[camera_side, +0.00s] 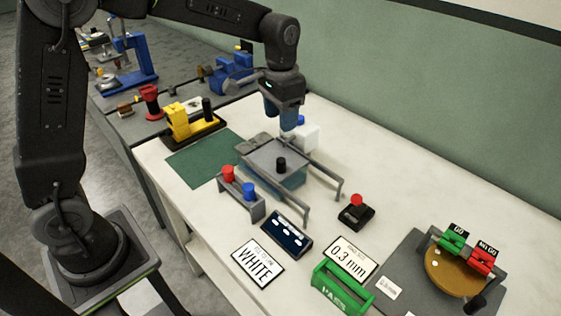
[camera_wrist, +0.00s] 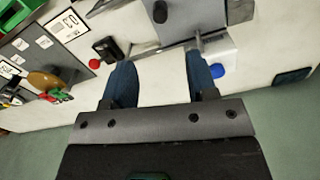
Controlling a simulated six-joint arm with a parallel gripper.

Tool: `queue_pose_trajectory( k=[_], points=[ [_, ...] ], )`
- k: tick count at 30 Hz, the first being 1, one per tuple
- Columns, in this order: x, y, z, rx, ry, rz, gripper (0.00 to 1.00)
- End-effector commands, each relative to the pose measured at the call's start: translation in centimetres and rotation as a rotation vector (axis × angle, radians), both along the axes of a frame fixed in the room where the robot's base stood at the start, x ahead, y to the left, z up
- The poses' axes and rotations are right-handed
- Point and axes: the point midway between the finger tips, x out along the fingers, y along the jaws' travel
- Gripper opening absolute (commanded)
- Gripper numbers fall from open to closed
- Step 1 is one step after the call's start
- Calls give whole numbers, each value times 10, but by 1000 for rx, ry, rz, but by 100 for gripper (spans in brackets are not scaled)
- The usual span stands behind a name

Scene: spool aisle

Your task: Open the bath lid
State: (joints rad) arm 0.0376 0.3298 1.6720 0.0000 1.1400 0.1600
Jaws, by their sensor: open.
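The bath (camera_side: 290,180) stands in the middle of the white bench, a clear bluish box under a grey frame with rails. Its flat grey lid (camera_side: 272,157) lies over the top, with a black knob (camera_side: 281,164) standing on it. In the wrist view the lid (camera_wrist: 190,18) and its black knob (camera_wrist: 158,11) show at the top edge. My gripper (camera_side: 283,125) is above the bench, behind the bath and apart from the lid. In the wrist view its two blue fingers (camera_wrist: 158,68) are spread with nothing between them.
A white box with a blue cap (camera_side: 303,137) stands behind the bath, close to my gripper. A holder with red and blue knobs (camera_side: 241,193) stands in front left. A red button (camera_side: 356,207) is at right. A green mat (camera_side: 204,157) lies left.

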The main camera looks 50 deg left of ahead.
Motion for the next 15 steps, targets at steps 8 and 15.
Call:
queue_pose_trajectory(
  k=[8,15],
  points=[
    [-1,0,-40,0,6,0,53],
    [-1,0,-90,0,5,1,53]
  ],
)
